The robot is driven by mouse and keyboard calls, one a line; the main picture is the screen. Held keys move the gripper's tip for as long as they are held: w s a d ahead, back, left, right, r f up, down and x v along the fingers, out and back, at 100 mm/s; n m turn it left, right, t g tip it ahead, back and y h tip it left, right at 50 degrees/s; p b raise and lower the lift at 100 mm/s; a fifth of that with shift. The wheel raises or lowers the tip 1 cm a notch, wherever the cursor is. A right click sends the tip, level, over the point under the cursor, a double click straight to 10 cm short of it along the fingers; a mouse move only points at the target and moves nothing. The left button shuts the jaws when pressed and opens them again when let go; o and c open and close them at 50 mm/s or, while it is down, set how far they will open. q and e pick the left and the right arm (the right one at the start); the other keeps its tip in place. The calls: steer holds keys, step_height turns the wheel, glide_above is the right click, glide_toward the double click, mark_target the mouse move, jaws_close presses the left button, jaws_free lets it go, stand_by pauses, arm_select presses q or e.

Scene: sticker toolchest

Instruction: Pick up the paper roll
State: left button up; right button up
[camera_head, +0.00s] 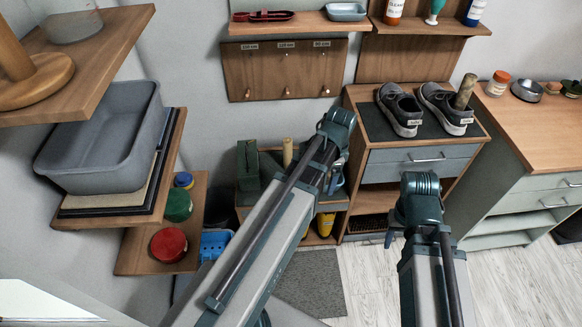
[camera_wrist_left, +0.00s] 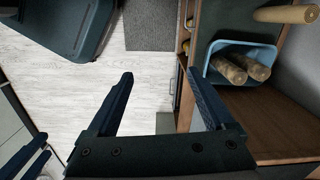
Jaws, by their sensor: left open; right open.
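Several beige paper-like rolls are in view; which one the task means I cannot tell. In the left wrist view, two rolls (camera_wrist_left: 240,67) lie in a light blue bin (camera_wrist_left: 212,52). Another roll (camera_wrist_left: 287,14) shows at the top right. In the head view, one roll (camera_head: 288,152) stands upright on the low shelf, and another (camera_head: 465,91) leans by the shoes. My left gripper (camera_wrist_left: 160,82) is open and empty, its fingers apart from the bin; my arm mostly hides it in the head view. My right gripper (camera_head: 390,238) points down in front of the drawer cabinet.
Shoes (camera_head: 446,108) stand on the cabinet (camera_head: 415,156). Wall shelves at left hold a grey tub (camera_head: 100,140) and a red-lidded jar (camera_head: 169,244). A wooden counter (camera_head: 540,125) is at right. The pale floor (camera_head: 510,285) is clear; a grey mat (camera_head: 312,282) lies on it.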

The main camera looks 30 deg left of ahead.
stand_by(0.4)
arm_select(q)
steer(key=s+d+r+n+p, duration=0.6)
steer(key=s+d+r+p, duration=0.2)
steer(key=s+d, duration=0.2)
steer(key=d, duration=0.2)
steer(key=shift+s+d+r+y+p, duration=0.3)
steer(key=shift+s, duration=0.1)
